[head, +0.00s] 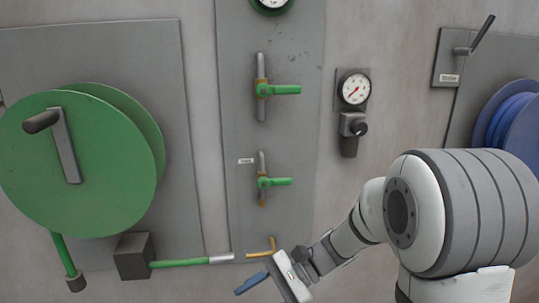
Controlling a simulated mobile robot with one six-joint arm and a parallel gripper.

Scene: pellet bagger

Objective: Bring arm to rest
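My arm reaches in from the lower right, its large grey and white joint close to the camera. My gripper (254,283) is at the bottom of the head view, left of the arm, with one blue fingertip showing. The second finger cannot be made out, so the opening between them is unclear. Nothing is seen held. The gripper is just below a short bent yellow pipe (263,252) at the foot of the grey panel; whether they touch cannot be told.
A green hose reel (95,190) is on the left wall; its hose ends in a silver tip (221,258) near the yellow pipe. Two green-handled valves (284,89) (277,182) and a gauge (354,89) stick out above. A blue reel (512,120) and lever (482,34) are at right.

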